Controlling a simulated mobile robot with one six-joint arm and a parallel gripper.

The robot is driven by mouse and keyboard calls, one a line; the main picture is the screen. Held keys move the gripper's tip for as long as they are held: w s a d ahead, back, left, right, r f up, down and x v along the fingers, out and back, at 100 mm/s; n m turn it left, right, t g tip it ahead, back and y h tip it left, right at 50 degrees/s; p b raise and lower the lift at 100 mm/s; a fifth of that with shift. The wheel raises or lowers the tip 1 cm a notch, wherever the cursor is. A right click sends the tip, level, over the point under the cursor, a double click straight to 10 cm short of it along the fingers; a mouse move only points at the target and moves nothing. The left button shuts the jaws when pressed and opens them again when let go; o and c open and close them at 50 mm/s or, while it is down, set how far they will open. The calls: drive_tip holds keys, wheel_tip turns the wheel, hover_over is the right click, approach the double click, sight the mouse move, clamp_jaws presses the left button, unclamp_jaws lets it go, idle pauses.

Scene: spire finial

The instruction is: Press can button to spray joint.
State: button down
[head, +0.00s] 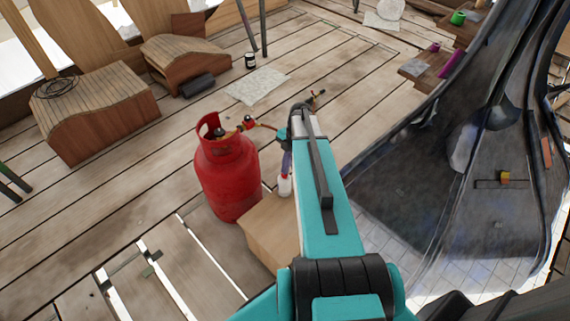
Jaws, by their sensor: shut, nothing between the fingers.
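A small white and red can (285,186) stands upright by the cardboard box, partly hidden by my arm. My gripper (286,170) points down from the teal wrist, directly above the can, and looks shut. Its tips are small and partly hidden, so I cannot tell whether they touch the can's button. A red gas bottle (228,172) stands left of the can. A brass and red fitting (247,122) sits at its valve, with an orange hose leading right behind my wrist. Which fitting is the joint is not clear.
The cardboard box (268,235) stands in front of the bottle, close to my arm. A dark sheet-clad spire (440,170) rises on the right. Curved wooden pieces (95,110) lie at the left. Plank floor with gaps (170,270) is at the front left.

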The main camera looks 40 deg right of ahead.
idle(0.3)
drive_tip(key=shift+f+b, duration=0.55)
drive_tip(key=shift+f, duration=0.55)
drive_tip(key=shift+s, duration=0.1)
drive_tip(key=shift+r+p, duration=0.5)
drive_tip(key=shift+r, duration=0.35)
drive_tip(key=p+v, duration=0.1)
drive_tip(key=v, duration=1.1)
drive_tip(key=shift+a+r, duration=0.2)
drive_tip(key=shift+r, duration=0.2)
